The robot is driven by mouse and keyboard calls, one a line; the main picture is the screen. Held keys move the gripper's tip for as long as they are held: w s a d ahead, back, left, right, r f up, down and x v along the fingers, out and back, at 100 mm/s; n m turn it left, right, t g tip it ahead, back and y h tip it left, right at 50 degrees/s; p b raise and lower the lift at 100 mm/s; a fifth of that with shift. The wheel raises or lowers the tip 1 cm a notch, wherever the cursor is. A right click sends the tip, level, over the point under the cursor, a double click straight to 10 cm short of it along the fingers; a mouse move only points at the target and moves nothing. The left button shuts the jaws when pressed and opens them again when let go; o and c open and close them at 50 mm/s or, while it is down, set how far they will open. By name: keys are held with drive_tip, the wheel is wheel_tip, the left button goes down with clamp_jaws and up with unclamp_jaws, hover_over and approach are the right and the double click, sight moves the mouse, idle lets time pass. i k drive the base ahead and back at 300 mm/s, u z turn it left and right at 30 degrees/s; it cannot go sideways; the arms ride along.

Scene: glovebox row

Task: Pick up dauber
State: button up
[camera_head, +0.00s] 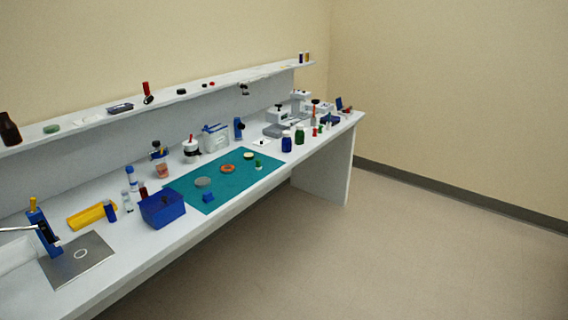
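I cannot tell for certain which thing is the dauber, as the bench items are small from here. Possible ones are a white jar with a dark band and a red tip (191,149), toward the back of the bench, and a small green-and-white piece (258,165) on the teal mat (232,187). A blue bottle (286,141) and a green bottle (300,135), both with white caps, stand to the right of the mat. My gripper is not in view.
A long white bench (125,262) runs along the wall under a narrow shelf (85,120). A blue bin (162,208), a yellow piece (92,215) and a blue stand on a grey plate (80,258) occupy its left part. The floor (400,250) at the right is clear.

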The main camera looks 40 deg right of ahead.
sight(258, 167)
drive_tip(key=z, duration=0.75)
drive_tip(key=k, duration=0.95)
drive_tip(key=u, duration=0.05)
drive_tip(key=i, duration=0.9)
drive_tip(key=z, duration=0.1)
